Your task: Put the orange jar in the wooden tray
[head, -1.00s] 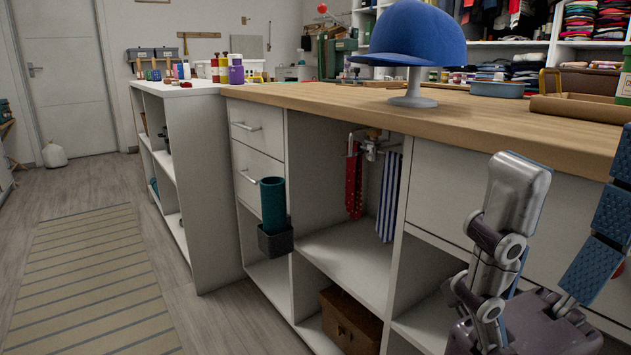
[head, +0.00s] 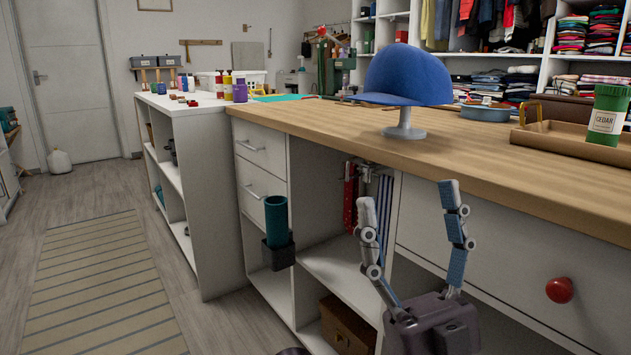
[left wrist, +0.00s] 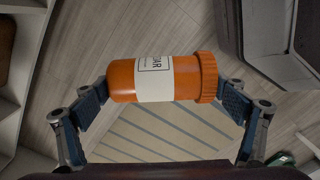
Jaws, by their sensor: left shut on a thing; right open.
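The orange jar (left wrist: 124,80) lies sideways across the left wrist view, with a white label and a ribbed orange cap at its right end. My left gripper (left wrist: 167,92) is shut on it, one finger at each end, above the floor. Neither shows in the head view. The wooden tray (head: 562,144) sits on the countertop at the right of the head view, cut by the picture's edge. A green jar labelled CEDAR (head: 606,118) stands at the tray. My right gripper (head: 408,198) is open and empty, in front of the counter, left of the tray.
A blue cap (head: 405,75) on a stand is on the wooden countertop (head: 470,152), left of the tray. A blue dish (head: 486,113) is behind. A red knob (head: 559,290) sticks out of the counter front. A teal cylinder (head: 276,220) stands in a dark holder on the drawers.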

